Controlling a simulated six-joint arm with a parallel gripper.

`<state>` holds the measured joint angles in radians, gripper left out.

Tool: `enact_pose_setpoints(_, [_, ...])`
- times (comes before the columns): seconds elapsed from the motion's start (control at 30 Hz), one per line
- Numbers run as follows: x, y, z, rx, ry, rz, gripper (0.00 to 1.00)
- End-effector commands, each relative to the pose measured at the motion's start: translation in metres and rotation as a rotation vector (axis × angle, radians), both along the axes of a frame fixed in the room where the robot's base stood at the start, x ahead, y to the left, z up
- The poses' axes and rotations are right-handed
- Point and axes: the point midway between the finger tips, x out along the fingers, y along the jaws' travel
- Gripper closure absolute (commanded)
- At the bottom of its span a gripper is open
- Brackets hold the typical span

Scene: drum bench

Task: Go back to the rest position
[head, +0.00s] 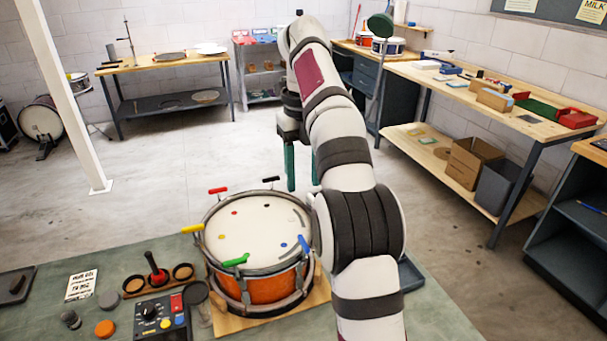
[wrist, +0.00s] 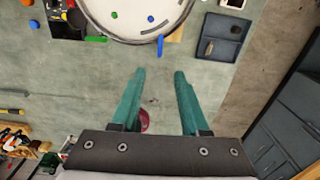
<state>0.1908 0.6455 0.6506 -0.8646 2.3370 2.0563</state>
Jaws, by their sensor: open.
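My gripper (head: 303,180) hangs with its two teal fingers pointing down, behind the drum in the head view. In the wrist view the fingers (wrist: 160,72) stand apart with nothing held between them. The orange drum (head: 262,289) stands on a wooden board on the green bench, with coloured keys around its rim and coloured dots on its white head. Its rim is partly hidden by my arm. The drum also shows at the top of the wrist view (wrist: 130,18), apart from the fingers.
A control box (head: 162,318), a joystick (head: 156,274) and an orange puck (head: 105,329) lie left of the drum. A dark tray (wrist: 222,38) lies beside the drum. A workbench (head: 465,95) stands right. The floor at middle left is clear.

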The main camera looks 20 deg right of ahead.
Motion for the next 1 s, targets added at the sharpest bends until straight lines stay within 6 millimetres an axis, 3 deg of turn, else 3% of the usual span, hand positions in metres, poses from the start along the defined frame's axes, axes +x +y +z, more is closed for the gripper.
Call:
enact_pose_setpoints(0.33, [-0.001, 0.0, 0.0, 0.0, 0.001, 0.008, 0.55])
enact_pose_setpoints(0.4, [-0.009, 0.005, 0.003, 0.0, 0.005, 0.099, 0.55])
enact_pose_setpoints(0.47, [-0.026, 0.015, 0.006, 0.005, 0.014, 0.295, 0.55])
enact_pose_setpoints(0.57, [-0.08, 0.041, 0.004, 0.029, 0.018, 0.816, 0.55])
enact_pose_setpoints(0.63, [-0.127, 0.061, -0.01, 0.054, 0.003, 1.217, 0.55])
enact_pose_setpoints(0.8, [-0.245, 0.102, -0.073, 0.093, -0.094, 2.06, 0.55])
enact_pose_setpoints(0.9, [-0.294, 0.115, -0.111, 0.09, -0.155, 2.383, 0.55])
enact_pose_setpoints(1.0, [-0.321, 0.121, -0.135, 0.08, -0.193, 2.562, 0.55])
